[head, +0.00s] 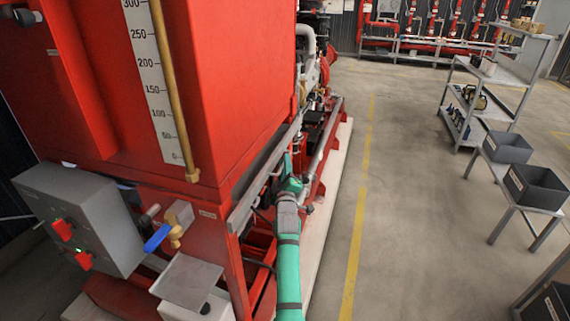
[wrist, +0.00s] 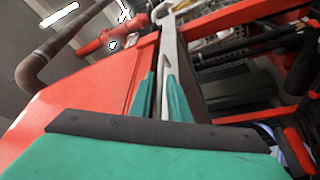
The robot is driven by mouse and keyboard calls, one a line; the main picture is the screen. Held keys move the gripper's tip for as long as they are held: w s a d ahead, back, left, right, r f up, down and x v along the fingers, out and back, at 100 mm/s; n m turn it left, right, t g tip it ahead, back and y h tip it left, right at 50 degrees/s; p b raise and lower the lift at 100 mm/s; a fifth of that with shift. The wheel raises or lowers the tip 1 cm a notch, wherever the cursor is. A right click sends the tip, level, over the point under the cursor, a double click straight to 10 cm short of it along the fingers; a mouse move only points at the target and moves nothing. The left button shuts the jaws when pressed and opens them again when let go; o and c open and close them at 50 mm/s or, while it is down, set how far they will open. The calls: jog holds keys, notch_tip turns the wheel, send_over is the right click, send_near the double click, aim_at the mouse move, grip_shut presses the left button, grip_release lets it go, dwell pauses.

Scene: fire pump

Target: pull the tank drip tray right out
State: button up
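The tank drip tray appears to be the long grey channel (head: 262,176) under the lower edge of the red tank (head: 240,90), with a small label on its front wall. In the wrist view its pale upright edge (wrist: 172,45) runs between my two teal fingers. My gripper (head: 291,172) is at the tray's side near its middle. In the wrist view my gripper (wrist: 160,82) has its fingers close together, one on each side of that edge, and it looks shut on it. The fingertips' exact contact is hard to see. The inside of the tray is hidden under the tank.
A grey control box (head: 82,215) and a blue-handled valve (head: 160,238) are at the tank's near end, above a grey box with a plate (head: 190,282). Red frame bars and pipework lie below and behind the tray. The floor (head: 420,220) to the right is clear up to a bench with dark bins (head: 536,187).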

jog(key=shift+w+r, duration=0.1)
jog(key=shift+w, duration=0.2)
jog(key=shift+c, duration=0.2)
grip_shut()
dwell(1.2)
